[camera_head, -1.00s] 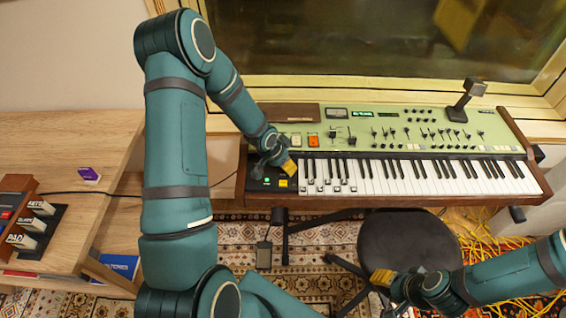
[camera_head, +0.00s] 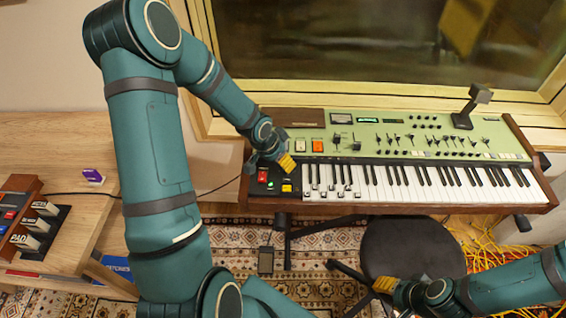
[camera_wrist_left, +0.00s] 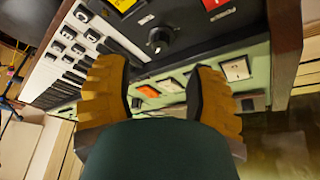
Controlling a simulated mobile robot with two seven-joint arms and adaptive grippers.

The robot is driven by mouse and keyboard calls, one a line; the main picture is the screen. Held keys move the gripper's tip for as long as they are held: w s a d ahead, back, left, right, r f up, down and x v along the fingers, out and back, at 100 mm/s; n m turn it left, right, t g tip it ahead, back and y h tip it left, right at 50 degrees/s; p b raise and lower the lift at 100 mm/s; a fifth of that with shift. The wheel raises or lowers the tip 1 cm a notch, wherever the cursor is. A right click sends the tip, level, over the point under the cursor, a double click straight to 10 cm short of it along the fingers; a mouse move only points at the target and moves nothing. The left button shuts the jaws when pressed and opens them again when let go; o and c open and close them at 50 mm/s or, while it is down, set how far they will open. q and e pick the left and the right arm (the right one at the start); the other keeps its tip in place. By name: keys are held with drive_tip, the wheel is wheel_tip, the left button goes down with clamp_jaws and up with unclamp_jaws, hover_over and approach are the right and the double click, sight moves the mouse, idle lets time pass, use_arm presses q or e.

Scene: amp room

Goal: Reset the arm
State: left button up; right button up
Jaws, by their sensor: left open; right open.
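My left gripper (camera_head: 286,161) is over the left end of the green keyboard synthesizer (camera_head: 385,140), above its black control panel. In the left wrist view its yellow-padded fingers (camera_wrist_left: 158,98) are spread apart with nothing between them. A red button (camera_head: 263,176) and a yellow button (camera_head: 286,188) show on the panel just below the gripper. I cannot tell from these views how high it hovers. My right gripper (camera_head: 388,285) is low at the right, in front of the black stool, and looks empty; its fingers are small and partly hidden.
A round black stool (camera_head: 412,248) stands before the keyboard. A wooden desk (camera_head: 60,150) with a labelled rack (camera_head: 35,228) and a small purple box (camera_head: 93,176) is at left. Yellow cables lie on the floor at right.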

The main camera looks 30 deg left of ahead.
use_arm(q)
drive_tip(key=shift+s+r, duration=0.2)
drive_tip(key=shift+r, duration=0.25)
drive_tip(key=s+d+f+n+g+h, duration=0.1)
drive_tip(key=s+d+f, duration=0.2)
drive_tip(key=s+d, duration=0.2)
drive_tip(key=s+d+f+n+g, duration=0.1)
drive_tip(key=s+d, duration=0.4)
drive_tip(key=d, duration=0.5)
drive_tip(key=s+d+f+n+g+h, duration=0.1)
drive_tip(key=s+d+f+n, duration=0.1)
drive_tip(key=s+d+f, duration=0.2)
drive_tip(key=d+f, duration=0.2)
drive_tip(key=d, duration=0.2)
drive_tip(key=shift+s+h, duration=0.3)
drive_tip(key=shift+s, duration=0.1)
